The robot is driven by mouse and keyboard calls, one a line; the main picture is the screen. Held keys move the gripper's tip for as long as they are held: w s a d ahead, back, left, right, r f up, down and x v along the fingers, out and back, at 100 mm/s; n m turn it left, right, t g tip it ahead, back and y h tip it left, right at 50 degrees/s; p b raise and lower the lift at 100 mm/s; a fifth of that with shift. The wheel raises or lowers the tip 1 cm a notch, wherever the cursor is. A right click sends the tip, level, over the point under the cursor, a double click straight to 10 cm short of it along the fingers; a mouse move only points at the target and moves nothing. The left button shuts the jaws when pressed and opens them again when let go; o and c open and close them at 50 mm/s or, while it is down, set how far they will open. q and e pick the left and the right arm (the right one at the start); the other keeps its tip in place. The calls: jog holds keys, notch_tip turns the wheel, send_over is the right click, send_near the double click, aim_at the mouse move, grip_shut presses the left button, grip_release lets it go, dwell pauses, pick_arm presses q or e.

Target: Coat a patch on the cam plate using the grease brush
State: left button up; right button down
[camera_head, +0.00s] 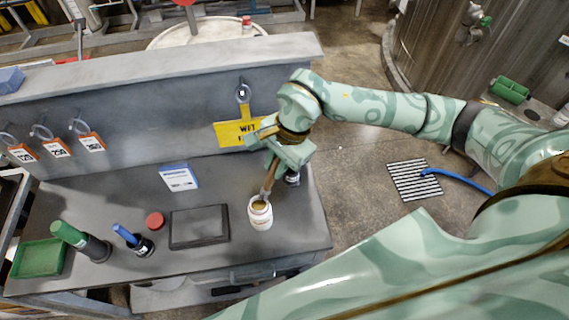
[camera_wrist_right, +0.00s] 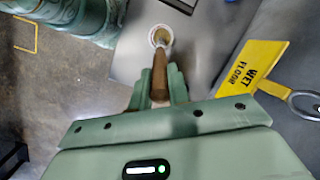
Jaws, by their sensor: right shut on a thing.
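My right gripper (camera_head: 274,160) is shut on the brown handle of the grease brush (camera_head: 268,183), above the right part of the bench. The brush points down, and its lower end is in the mouth of a white jar (camera_head: 261,218) with yellowish-brown contents. The right wrist view shows the gripper (camera_wrist_right: 158,88) around the brush handle (camera_wrist_right: 159,72), with the jar (camera_wrist_right: 161,36) beyond it. The bristles are hidden in the jar. A dark flat rectangular plate (camera_head: 199,227), probably the cam plate, lies left of the jar. My left gripper is out of view.
A red disc (camera_head: 155,220), blue-handled tool (camera_head: 127,236), green-handled tool (camera_head: 72,236) and green tray (camera_head: 40,258) sit farther left. A white-and-blue card (camera_head: 179,178) stands behind the plate. A yellow sign (camera_head: 232,132) hangs on the back panel (camera_head: 150,110) near my gripper.

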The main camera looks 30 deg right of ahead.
aim_at(270, 180)
jog(key=shift+w+a+r+y, duration=0.1)
jog(key=shift+w+r+y, duration=0.2)
jog(key=shift+f+b, duration=0.35)
jog(key=shift+f, duration=0.55)
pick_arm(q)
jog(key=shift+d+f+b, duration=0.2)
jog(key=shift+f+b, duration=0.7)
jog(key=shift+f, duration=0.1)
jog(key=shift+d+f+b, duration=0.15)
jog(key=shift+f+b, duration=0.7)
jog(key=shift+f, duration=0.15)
pick_arm(e)
jog(key=shift+f, duration=2.1)
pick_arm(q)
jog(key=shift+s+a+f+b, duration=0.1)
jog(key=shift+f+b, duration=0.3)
pick_arm(e)
jog(key=shift+f, duration=0.55)
